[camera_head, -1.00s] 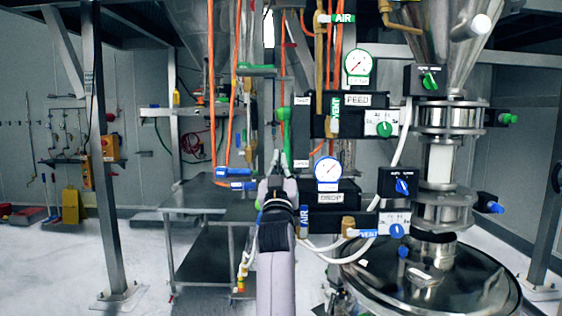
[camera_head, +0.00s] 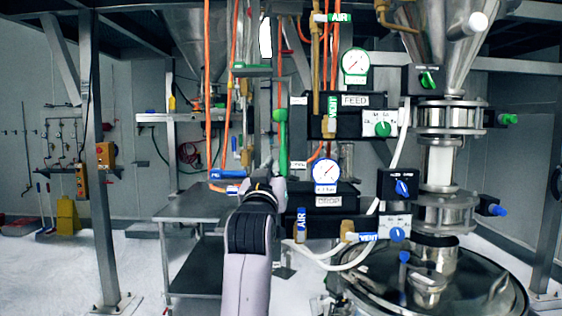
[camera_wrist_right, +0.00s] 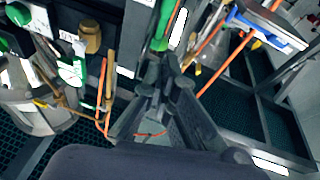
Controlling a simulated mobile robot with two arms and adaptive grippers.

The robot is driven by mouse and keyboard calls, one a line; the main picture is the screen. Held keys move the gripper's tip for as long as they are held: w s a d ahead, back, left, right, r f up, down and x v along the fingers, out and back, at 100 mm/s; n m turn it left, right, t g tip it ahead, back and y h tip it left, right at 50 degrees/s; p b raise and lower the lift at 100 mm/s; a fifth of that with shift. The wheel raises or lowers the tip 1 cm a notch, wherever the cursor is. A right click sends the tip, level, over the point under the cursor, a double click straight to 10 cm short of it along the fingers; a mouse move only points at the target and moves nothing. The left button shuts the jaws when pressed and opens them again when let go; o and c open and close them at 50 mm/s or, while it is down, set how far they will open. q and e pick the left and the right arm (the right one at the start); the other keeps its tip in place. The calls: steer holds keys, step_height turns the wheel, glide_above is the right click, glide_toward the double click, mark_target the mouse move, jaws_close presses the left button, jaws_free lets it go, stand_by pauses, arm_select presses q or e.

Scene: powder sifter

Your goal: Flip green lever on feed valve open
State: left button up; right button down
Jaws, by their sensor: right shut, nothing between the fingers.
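A green lever (camera_head: 280,116) with a rounded end shows upright left of the black FEED box (camera_head: 356,101) in the head view. A second green bar (camera_head: 252,70) lies level, higher and to its left. My right gripper (camera_head: 268,172) is below the upright lever, shut and empty. In the wrist view its fingertips (camera_wrist_right: 171,72) are together just below a green lever (camera_wrist_right: 162,32). I cannot tell whether they touch it. My left gripper is out of view.
A blue lever (camera_head: 228,174) is just left of my right gripper. Orange hoses (camera_head: 208,100) hang on the left. Gauges, such as the blue-rimmed one (camera_head: 327,173), and black valve boxes stand close on the right. A steel table (camera_head: 188,207) is at left.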

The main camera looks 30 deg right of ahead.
steer(key=p, duration=0.5)
glide_toward(284, 151)
step_height(284, 151, up, 4)
steer(key=w+d+f, duration=0.1)
steer(key=w+d+f+p, duration=0.1)
steer(key=shift+w+d, duration=0.1)
steer(key=shift+w, duration=0.3)
steer(key=shift+w+d+f, duration=0.3)
steer(key=shift+f, duration=0.05)
steer(key=shift+a, duration=0.1)
